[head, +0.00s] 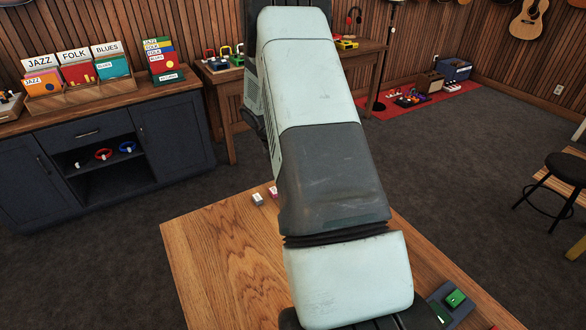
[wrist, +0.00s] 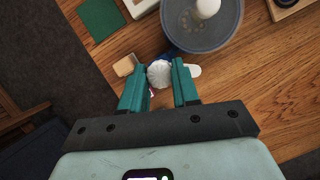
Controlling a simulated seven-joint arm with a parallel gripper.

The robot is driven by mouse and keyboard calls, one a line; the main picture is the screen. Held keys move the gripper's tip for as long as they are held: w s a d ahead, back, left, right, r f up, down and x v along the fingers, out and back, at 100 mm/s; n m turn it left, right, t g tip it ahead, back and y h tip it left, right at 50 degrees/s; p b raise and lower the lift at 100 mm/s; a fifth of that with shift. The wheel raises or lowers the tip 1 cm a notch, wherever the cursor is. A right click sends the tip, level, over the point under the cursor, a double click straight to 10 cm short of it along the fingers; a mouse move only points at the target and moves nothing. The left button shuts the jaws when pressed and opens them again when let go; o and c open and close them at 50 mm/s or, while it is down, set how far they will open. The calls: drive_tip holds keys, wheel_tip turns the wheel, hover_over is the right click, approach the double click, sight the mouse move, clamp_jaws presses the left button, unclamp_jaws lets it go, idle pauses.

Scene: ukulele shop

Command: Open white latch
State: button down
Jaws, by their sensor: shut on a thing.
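My gripper (wrist: 158,70) shows in the wrist view with two teal fingers, shut around a white rounded piece (wrist: 159,76) that I take to be the white latch. A smaller white tab (wrist: 194,70) shows just past the right fingertip; whether it joins the rounded piece I cannot tell. Just beyond stands a round dark-blue body with a grey disc top (wrist: 222,34) and a white knob (wrist: 207,7). In the head view my arm hides the gripper and the latch.
The wooden table (head: 225,250) is bare at its left, with small blocks (head: 258,198) near its far edge. A green button on a dark base (head: 455,299) is at the right. In the wrist view, a tan block (wrist: 126,65) and green square (wrist: 101,18) are close by.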

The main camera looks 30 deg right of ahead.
drive_tip(key=m, duration=0.2)
drive_tip(key=m+g, duration=0.1)
drive_tip(key=m, duration=0.1)
drive_tip(key=shift+w+m+g+y, duration=0.1)
drive_tip(key=shift+m+g+y, duration=0.2)
drive_tip(key=shift+m+y, duration=0.1)
idle(0.5)
drive_tip(key=c, duration=0.8)
unclamp_jaws()
drive_tip(key=shift+d, duration=0.1)
drive_tip(key=v, duration=1.1)
drive_tip(key=shift+d, duration=0.1)
